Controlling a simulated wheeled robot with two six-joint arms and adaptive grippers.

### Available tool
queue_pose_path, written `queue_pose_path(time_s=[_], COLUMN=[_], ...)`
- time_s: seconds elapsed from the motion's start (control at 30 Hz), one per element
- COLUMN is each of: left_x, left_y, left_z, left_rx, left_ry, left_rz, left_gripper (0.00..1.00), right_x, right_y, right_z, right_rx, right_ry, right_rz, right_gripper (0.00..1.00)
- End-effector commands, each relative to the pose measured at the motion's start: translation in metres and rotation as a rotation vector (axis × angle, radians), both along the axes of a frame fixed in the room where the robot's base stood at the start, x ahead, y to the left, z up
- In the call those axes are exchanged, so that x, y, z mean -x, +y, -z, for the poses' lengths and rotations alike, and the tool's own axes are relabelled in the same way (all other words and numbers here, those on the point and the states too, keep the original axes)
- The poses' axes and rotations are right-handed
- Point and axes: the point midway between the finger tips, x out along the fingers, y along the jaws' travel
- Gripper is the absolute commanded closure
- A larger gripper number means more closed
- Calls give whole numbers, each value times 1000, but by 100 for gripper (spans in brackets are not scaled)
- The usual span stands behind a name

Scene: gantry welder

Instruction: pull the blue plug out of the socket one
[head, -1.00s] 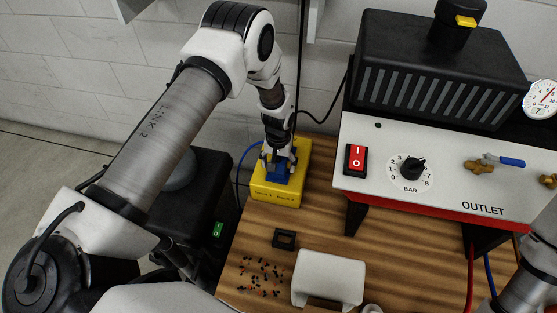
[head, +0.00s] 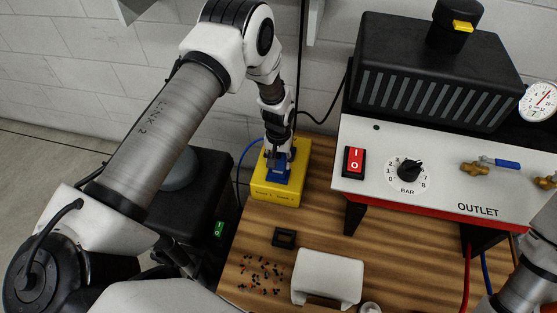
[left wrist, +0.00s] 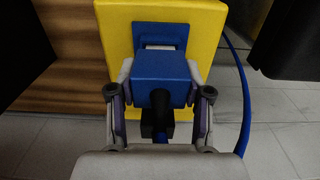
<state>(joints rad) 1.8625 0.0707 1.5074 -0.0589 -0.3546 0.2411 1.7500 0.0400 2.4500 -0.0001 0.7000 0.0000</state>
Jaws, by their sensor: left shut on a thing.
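The blue plug (head: 277,172) is at the yellow socket box (head: 292,190) on the wooden bench. My left gripper (head: 279,155) comes down on it from above and is shut on it. In the left wrist view the blue plug (left wrist: 160,76) sits between the two fingers of my left gripper (left wrist: 160,98). A pale strip and a blue socket surround show just beyond the plug on the yellow box (left wrist: 118,20). I cannot tell how deep the plug sits. A blue cable (left wrist: 245,95) runs beside the box. My right gripper is not in view.
A machine panel with a red switch (head: 354,161) and a dial (head: 408,172) stands at the right. A black square frame (head: 284,238), a white block (head: 327,277) and small scattered parts lie on the bench front. Bare bench (head: 322,215) lies right of the box.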

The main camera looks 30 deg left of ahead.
Motion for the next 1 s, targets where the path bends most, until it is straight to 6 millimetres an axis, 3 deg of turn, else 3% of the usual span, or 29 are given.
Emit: queue_pose_path(time_s=[1.0], left_x=[0], left_y=[0], left_z=[-38], left_rx=[0], left_ry=[0], left_rz=[0], left_gripper=[88], right_x=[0], right_y=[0], right_z=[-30], right_rx=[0], right_ry=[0], right_rz=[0], right_gripper=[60])
